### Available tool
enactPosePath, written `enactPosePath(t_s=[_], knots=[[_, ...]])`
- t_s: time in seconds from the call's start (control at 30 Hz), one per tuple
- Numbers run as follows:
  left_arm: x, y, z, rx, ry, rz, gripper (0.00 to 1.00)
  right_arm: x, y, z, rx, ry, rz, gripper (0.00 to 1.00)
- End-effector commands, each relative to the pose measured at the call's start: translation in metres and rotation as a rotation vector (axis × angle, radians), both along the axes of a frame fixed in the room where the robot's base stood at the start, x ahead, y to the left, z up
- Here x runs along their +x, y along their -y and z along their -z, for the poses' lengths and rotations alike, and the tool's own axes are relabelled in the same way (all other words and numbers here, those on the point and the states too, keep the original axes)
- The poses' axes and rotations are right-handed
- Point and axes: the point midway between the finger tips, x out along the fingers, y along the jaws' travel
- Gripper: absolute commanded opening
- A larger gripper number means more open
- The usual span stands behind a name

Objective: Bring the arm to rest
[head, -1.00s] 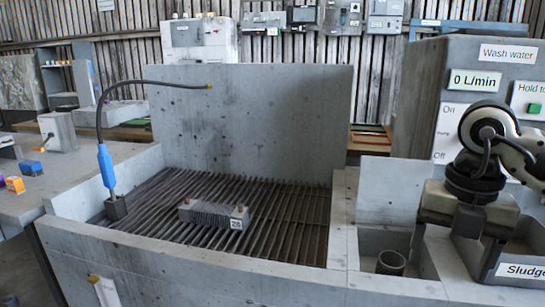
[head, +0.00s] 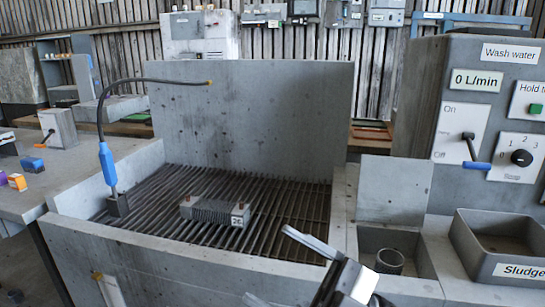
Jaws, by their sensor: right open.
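My right gripper (head: 284,270) is at the bottom of the head view, in front of the wash basin (head: 190,262). Its two pale fingers are spread apart with nothing between them. One fingertip overlaps the basin's front wall in the picture; whether it touches cannot be told. The finned grey block (head: 213,211) marked 26 lies on the basin's slatted grate (head: 285,200), apart from the gripper. My left gripper is not in view.
A hose with a blue handle (head: 107,165) stands at the basin's left. At right are a small well with a round cup (head: 390,261), a sludge tray (head: 510,236) and a wash water panel (head: 490,110) with a blue-handled lever (head: 473,150) and a knob.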

Motion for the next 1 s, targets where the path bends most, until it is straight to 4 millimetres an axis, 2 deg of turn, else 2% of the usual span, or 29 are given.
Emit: enactPosePath(t_s=[0.07,0.17,0.2,0.27,0.3,0.4,0.5,0.6,0.7,1.0], knots=[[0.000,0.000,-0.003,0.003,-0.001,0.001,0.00,0.021,0.022,0.024,0.121,-0.225,0.205,0.76],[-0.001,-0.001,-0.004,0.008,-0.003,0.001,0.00,0.036,0.057,0.079,0.181,-0.527,0.459,0.76],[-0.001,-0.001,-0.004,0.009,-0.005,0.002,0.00,0.035,0.070,0.108,0.181,-0.654,0.548,0.76],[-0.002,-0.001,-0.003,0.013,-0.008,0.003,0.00,0.026,0.087,0.149,0.162,-0.829,0.657,0.76],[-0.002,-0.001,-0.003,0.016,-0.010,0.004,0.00,0.016,0.096,0.174,0.142,-0.934,0.714,0.76],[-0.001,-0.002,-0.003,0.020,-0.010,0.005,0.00,-0.016,0.111,0.227,0.082,-1.162,0.809,0.76],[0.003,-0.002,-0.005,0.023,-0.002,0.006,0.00,-0.046,0.119,0.262,0.025,-1.325,0.857,0.76],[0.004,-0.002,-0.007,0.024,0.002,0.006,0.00,-0.067,0.122,0.281,-0.014,-1.420,0.875,0.76],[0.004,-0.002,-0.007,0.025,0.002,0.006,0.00,-0.076,0.123,0.288,-0.031,-1.462,0.881,0.76],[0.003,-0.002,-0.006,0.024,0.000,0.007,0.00,-0.076,0.123,0.289,-0.034,-1.465,0.881,0.76]])
